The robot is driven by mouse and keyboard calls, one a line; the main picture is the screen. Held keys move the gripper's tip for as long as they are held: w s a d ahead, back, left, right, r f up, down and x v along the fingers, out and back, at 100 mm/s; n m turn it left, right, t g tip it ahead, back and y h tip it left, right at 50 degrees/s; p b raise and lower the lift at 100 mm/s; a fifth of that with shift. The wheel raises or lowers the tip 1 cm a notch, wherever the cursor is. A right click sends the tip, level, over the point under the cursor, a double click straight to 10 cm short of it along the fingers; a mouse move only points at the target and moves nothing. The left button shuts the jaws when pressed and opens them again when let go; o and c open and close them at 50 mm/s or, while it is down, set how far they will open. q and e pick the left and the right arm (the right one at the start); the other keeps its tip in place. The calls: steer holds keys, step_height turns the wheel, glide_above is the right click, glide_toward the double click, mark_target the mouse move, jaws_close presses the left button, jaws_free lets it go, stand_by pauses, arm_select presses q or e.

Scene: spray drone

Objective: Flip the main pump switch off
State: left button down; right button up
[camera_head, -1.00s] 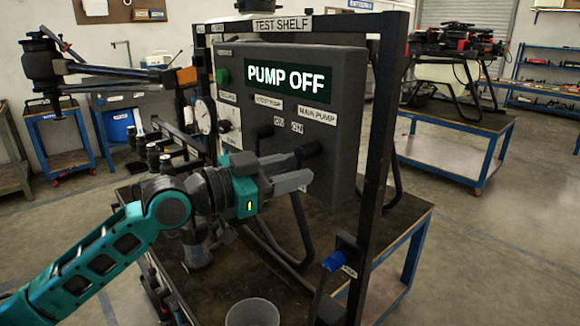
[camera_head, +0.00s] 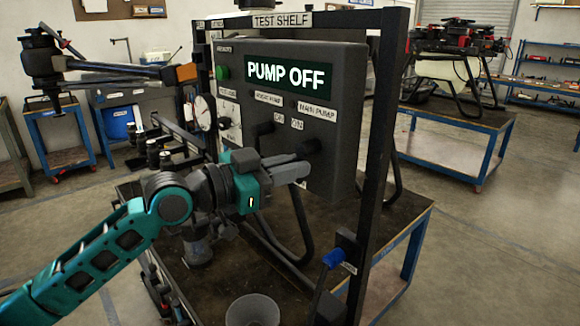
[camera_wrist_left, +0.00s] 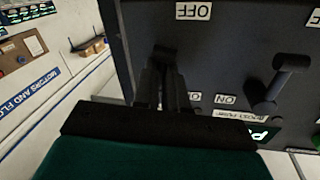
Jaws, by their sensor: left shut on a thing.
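The grey control box (camera_head: 345,75) has a display (camera_head: 288,76) reading "PUMP OFF". Under the "MAIN PUMP" label (camera_head: 316,109) is the black main pump switch (camera_head: 309,146), partly hidden by my fingers. In the left wrist view, the panel appears upside down. There the switch handle (camera_wrist_left: 163,53) stands between my fingertips, below the "OFF" label (camera_wrist_left: 194,11). My left gripper (camera_head: 302,167) is shut on the handle; its fingers also show in the wrist view (camera_wrist_left: 163,85). My right gripper is not in view.
A second lever (camera_head: 264,132) sits left of the main pump switch. The black shelf frame (camera_head: 383,150) stands close on the right. A blue-handled valve (camera_head: 333,259) and a cup (camera_head: 252,311) are lower down. A drone (camera_head: 450,45) rests on a table behind.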

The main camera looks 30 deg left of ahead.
arm_select(q)
steer(key=n, duration=0.1)
steer(key=n+p, duration=0.1)
steer(key=n, duration=0.1)
steer(key=shift+s+d+t, duration=0.15)
steer(key=shift+d+t, duration=0.2)
steer(key=shift+t, duration=0.05)
steer(key=shift+f, duration=0.1)
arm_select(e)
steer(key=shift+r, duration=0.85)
arm_select(q)
steer(key=c, duration=1.2)
jaws_free()
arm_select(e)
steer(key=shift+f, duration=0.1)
arm_select(q)
steer(key=shift+b+v, duration=3.3)
steer(key=shift+v, duration=3.15)
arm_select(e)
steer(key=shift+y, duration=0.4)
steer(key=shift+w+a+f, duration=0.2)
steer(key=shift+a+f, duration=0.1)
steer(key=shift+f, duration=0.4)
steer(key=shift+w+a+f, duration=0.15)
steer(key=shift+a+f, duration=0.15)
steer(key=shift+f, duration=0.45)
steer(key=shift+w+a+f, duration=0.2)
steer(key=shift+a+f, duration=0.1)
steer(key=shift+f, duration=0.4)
